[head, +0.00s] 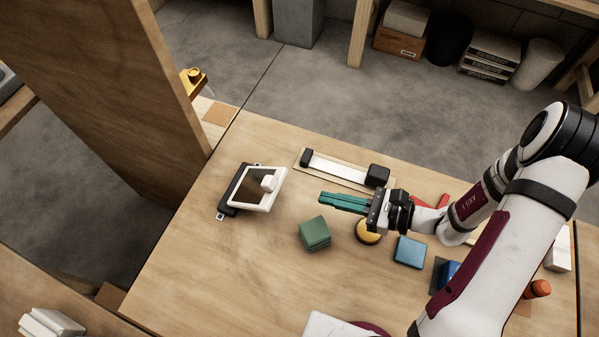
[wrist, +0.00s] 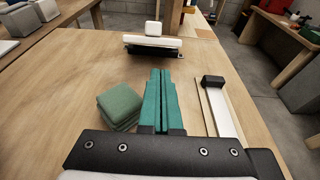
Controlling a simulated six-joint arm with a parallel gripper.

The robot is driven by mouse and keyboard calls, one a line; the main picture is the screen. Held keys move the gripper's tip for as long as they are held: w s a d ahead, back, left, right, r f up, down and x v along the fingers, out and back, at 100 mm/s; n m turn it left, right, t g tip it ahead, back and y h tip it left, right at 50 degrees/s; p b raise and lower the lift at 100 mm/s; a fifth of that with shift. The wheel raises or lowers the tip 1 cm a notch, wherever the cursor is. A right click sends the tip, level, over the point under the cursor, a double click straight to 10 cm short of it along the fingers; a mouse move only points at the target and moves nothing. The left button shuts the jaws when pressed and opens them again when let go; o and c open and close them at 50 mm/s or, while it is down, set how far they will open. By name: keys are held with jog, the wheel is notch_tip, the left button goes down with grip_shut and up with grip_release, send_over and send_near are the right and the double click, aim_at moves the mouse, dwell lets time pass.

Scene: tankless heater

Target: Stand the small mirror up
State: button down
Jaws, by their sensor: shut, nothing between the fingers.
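The small mirror (head: 258,187) has a white frame around a brownish pane, and a dark base (head: 229,188) shows along its left side. A white block-like tab (head: 269,183) is at its right part. In the wrist view the mirror (wrist: 150,40) is low and nearly edge-on, ahead of my fingertips, with the white tab (wrist: 152,28) on top. It looks folded low over the base; its exact tilt is unclear. My gripper (head: 323,201) has green fingers, shut and empty, right of the mirror and apart from it. The fingers also show in the wrist view (wrist: 160,75).
A yellow round piece (head: 368,232) and a blue block (head: 409,251) are near my wrist. Bare table (head: 225,270) lies in front of the mirror.

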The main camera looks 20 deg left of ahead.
aim_at(279, 182)
jog(key=x, duration=0.8)
jog(key=shift+a+f, duration=0.1)
jog(key=shift+a, duration=0.2)
jog(key=shift+a+r+h, duration=0.2)
jog(key=shift+r+h, duration=0.25)
jog(key=shift+h, duration=0.3)
jog(key=shift+a+r+h, duration=0.15)
jog(key=shift+r+h, duration=0.3)
jog(key=shift+h, duration=0.3)
jog(key=shift+a+r, duration=0.45)
jog(key=shift+r, duration=0.3)
jog(key=shift+h, duration=0.8)
jog(key=a+r, duration=0.2)
jog(key=a, duration=0.1)
jog(key=a+r, duration=0.3)
jog(key=shift+a+r, duration=0.15)
jog(key=shift+r, duration=0.05)
jog(key=shift+a+r, duration=0.25)
jog(key=shift+a, duration=0.55)
jog(key=shift+a+r, duration=0.25)
jog(key=shift+a, duration=0.65)
